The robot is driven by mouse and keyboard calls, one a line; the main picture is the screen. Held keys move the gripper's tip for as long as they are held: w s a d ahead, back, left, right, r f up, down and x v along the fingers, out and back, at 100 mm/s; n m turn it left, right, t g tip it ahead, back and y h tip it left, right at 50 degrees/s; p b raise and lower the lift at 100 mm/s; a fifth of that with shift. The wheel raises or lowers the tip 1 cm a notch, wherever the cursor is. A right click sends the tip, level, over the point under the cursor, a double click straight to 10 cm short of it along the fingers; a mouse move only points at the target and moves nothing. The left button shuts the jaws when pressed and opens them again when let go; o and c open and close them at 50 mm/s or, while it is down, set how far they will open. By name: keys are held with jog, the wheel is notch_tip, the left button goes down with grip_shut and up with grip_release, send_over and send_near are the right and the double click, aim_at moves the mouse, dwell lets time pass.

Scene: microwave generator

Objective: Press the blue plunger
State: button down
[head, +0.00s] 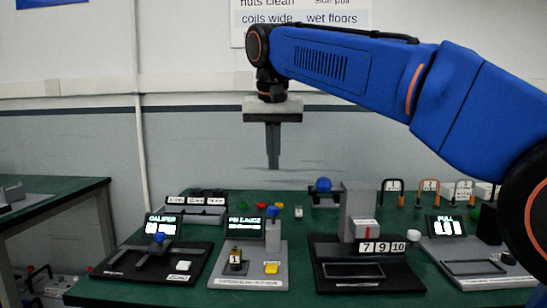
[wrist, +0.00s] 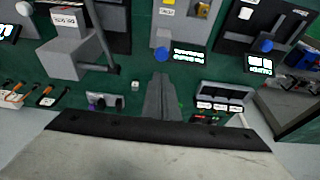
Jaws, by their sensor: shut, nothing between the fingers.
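Several blue-knobbed parts are in the head view, and I cannot tell for certain which is the plunger. Another blue knob (head: 159,238) is on the caliper station at left. A blue ball (head: 323,184) sits beside the tall grey block. In the wrist view, the gauge knob (wrist: 161,54) and the caliper knob (wrist: 267,46) show beyond the fingers. My gripper (head: 273,166) is shut and empty, pointing down above the back of the table, apart from all knobs.
The green table (head: 215,250) carries the gauge station (head: 258,250), the black caliper base (head: 190,262), the tall grey block (head: 357,208) with number tiles, and a pull station (head: 475,262) at right. Coloured buttons and a rack of tiles (head: 195,207) stand at the back.

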send_near(274, 208)
jog(key=x, duration=0.2)
jog(key=w+x, duration=0.1)
jog(key=x, duration=0.2)
jog(key=shift+f, duration=0.55)
jog(key=shift+f, duration=1.15)
